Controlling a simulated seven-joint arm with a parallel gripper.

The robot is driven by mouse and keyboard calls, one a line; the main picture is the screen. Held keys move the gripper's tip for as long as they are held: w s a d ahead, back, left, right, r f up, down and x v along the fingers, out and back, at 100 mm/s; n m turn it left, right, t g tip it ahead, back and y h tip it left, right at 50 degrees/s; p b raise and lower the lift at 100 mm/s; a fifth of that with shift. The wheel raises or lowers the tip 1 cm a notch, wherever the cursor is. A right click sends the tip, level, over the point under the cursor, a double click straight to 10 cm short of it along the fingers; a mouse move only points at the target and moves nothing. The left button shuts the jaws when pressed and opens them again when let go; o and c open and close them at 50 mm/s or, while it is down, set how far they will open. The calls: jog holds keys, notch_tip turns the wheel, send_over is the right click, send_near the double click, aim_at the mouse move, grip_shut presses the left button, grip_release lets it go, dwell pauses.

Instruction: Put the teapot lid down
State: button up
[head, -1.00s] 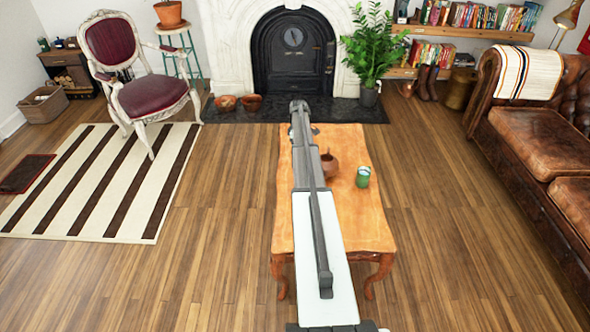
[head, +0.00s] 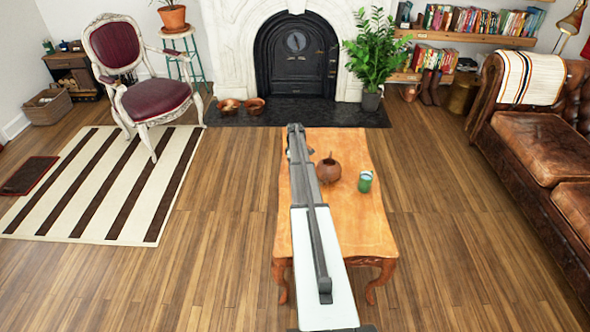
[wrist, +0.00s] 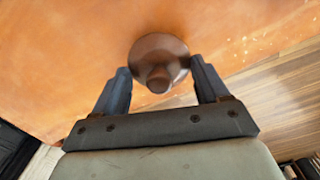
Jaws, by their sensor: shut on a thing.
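The brown round teapot lid (wrist: 160,48), with a knob in its middle, shows in the wrist view. My gripper (wrist: 160,66) is shut on it, one dark finger on each side. The orange wooden tabletop (wrist: 60,60) lies beneath it; I cannot tell whether the lid touches the table. In the head view a round brown pot (head: 328,170) with a thin upright tip stands on the table (head: 358,225), just right of my arm. My gripper and the lid cannot be made out there, at the far end of my arm.
A green cup (head: 365,182) stands on the table to the right of the pot. The tabletop's front right part is clear. The table edge and wooden floor show at the right of the wrist view. A leather sofa (head: 535,140) stands at the far right.

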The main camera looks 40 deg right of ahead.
jog(key=shift+f, duration=1.2)
jog(key=shift+f, duration=0.15)
jog(key=o, duration=1.1)
jog(key=shift+c, duration=0.2)
notch_tip(320, 180, up, 12)
jog(key=shift+r, duration=0.15)
